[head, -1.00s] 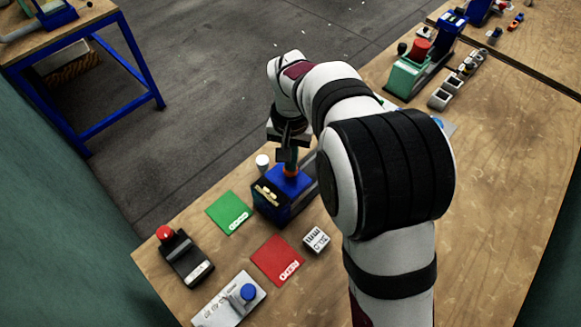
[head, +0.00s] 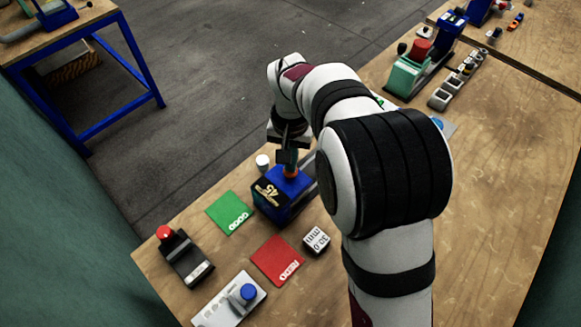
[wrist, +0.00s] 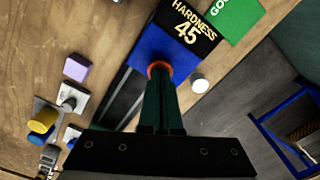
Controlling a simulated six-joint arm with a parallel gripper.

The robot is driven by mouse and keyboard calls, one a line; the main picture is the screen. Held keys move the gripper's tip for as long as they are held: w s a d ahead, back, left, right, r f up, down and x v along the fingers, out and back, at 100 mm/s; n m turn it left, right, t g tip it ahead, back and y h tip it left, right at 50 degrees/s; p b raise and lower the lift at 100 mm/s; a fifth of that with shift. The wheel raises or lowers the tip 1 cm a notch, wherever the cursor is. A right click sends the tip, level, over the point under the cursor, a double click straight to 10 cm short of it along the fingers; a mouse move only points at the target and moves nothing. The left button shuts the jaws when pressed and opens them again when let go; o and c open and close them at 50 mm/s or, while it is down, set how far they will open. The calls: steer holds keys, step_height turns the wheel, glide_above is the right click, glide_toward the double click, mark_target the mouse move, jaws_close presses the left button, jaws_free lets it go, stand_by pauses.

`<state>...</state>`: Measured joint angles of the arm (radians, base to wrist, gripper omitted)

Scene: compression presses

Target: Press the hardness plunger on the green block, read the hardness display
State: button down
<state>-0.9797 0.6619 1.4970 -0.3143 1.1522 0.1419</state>
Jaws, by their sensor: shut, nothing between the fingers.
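The blue hardness tester (head: 285,201) stands near the middle of the bench's left part. Its black display (head: 268,190) reads "HARDNESS 45", which is clearest in the wrist view (wrist: 188,26). The orange plunger (wrist: 152,66) is on top of the tester. My gripper (head: 289,163) is shut and points down, with its fingertips against the plunger. In the wrist view the closed fingers (wrist: 160,78) cover much of the plunger. I cannot make out a green block at the tester; the arm and the tester's body hide that area.
A green GOOD mat (head: 228,212) and a red mat (head: 277,260) lie in front. A red-button unit (head: 184,257), a blue-button panel (head: 229,301) and a small white "30.0 mm" readout (head: 317,239) are nearby. A white cylinder (head: 262,162) stands close behind the tester.

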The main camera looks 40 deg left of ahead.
steer(key=shift+r, duration=3.5)
steer(key=w+d+r+m, duration=0.1)
steer(key=d+r+m, duration=0.1)
steer(key=d, duration=0.5)
steer(key=w+d+r+m, duration=0.1)
steer(key=d+r, duration=0.2)
steer(key=d, duration=0.4)
steer(key=s+d+r+m+y, duration=0.1)
steer(key=s+d+m, duration=0.15)
steer(key=d, duration=0.45)
steer(key=s+d+m, duration=0.2)
steer(key=s+d, duration=0.1)
steer(key=d, duration=0.4)
steer(key=s+d+f+m, duration=0.3)
steer(key=s+d, duration=0.3)
steer(key=s, duration=0.3)
steer(key=shift+d+f+m+y, duration=0.3)
steer(key=shift+m+y, duration=0.1)
steer(key=shift+m, duration=0.15)
